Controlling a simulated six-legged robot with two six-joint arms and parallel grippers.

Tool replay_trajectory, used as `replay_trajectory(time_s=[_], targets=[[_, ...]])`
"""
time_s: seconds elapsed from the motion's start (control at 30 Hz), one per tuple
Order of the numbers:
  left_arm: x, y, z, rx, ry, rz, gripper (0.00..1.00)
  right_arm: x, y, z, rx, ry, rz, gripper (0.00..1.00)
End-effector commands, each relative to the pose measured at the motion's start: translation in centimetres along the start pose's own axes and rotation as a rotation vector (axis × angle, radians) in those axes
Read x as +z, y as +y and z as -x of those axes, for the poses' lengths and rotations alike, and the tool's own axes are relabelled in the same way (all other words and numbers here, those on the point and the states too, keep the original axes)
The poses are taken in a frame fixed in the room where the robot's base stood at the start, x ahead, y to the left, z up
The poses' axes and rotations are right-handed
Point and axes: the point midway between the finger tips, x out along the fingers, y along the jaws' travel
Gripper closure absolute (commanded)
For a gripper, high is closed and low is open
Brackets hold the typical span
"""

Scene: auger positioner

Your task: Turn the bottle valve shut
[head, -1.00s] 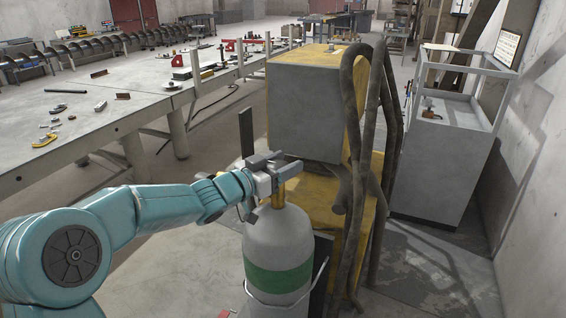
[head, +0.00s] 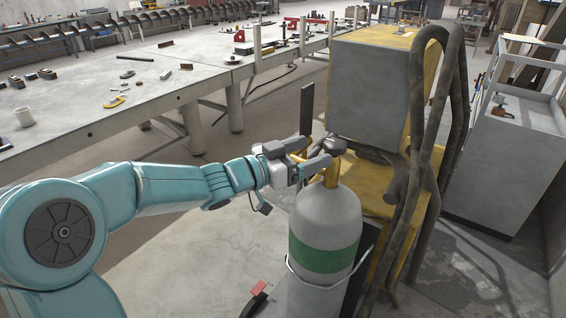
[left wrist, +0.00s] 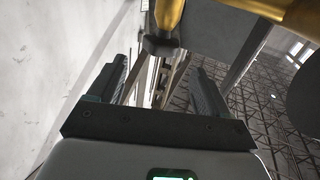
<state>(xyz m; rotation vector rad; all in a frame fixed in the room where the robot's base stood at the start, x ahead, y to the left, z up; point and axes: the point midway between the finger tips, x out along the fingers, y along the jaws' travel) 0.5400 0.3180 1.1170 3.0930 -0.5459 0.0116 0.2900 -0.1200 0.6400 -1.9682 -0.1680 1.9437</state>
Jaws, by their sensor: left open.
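The gas bottle (head: 325,222) is grey with a green band and stands upright beside the yellow machine. On top is its brass valve (head: 335,172) with a dark handwheel (head: 333,145). My left gripper (head: 312,155) is open and empty, just left of the valve, its fingers pointing toward it. I cannot tell whether a finger touches the valve. In the left wrist view, brass valve parts (left wrist: 168,14) with a dark end piece show beyond the open fingers at the top. A dark round shape at the right edge there is unclear. My right gripper is not in view.
The yellow and grey machine (head: 368,85) with thick dark hoses (head: 415,150) stands behind the bottle. A long workbench (head: 110,125) with tools runs along the left. A grey cabinet (head: 505,165) is at the right. A red and black object (head: 258,292) shows low, left of the bottle.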

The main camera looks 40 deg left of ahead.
Motion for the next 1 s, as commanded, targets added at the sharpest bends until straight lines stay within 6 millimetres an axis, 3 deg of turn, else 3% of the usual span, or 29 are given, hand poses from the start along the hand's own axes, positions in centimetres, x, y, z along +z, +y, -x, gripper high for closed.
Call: replay_trajectory(time_s=[0.1, 0.33, 1.0], targets=[[-0.1, -0.1, 3.0, -0.005, 0.001, -0.002, 0.21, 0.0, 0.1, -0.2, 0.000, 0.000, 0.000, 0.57], [-0.2, 0.0, 6.3, -0.003, 0.003, -0.002, 0.21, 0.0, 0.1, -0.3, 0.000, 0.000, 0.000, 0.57], [-0.2, 0.1, 6.8, 0.001, 0.003, -0.001, 0.21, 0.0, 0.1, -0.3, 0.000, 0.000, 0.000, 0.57]])
